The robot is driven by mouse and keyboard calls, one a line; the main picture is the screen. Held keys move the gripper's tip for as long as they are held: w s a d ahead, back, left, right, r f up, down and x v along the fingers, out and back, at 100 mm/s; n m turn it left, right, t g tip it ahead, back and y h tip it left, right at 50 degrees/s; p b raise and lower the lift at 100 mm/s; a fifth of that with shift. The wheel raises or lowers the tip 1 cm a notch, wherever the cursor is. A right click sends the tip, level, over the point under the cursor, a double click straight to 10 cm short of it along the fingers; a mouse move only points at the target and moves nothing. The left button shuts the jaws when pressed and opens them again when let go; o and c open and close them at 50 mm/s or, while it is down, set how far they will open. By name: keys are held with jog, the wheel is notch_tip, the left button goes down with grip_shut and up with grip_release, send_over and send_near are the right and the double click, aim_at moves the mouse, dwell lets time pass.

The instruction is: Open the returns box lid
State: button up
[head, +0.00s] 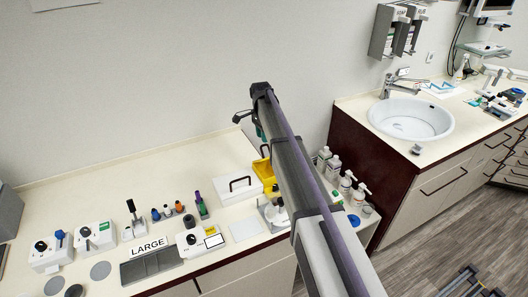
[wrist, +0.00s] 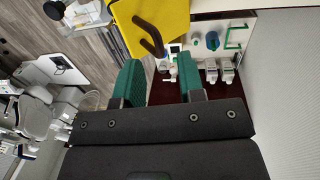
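A yellow box (head: 262,168) stands on the counter near the wall, partly hidden behind my arm in the head view. In the wrist view its yellow panel (wrist: 165,18) shows at the top, with a dark bar handle (wrist: 149,37). No label is readable, so I cannot confirm that it is the returns box. A white box (head: 239,188) with a dark handle stands left of it. My gripper (wrist: 161,80) has two green-padded fingers set wide apart with nothing between them. The handle lies just beyond the fingertips, apparently not gripped. My arm hides most of the gripper in the head view.
Pump bottles (head: 333,167) stand right of my arm. Small bottles, switch units and a LARGE sign (head: 149,246) fill the counter's front left. A sink (head: 411,118) is on the right counter. The back left of the counter (head: 110,185) is clear.

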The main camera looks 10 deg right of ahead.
jog(key=f+b, duration=0.1)
jog(key=f, duration=0.2)
jog(key=shift+s, duration=0.2)
jog(key=shift+r, duration=0.15)
grip_shut()
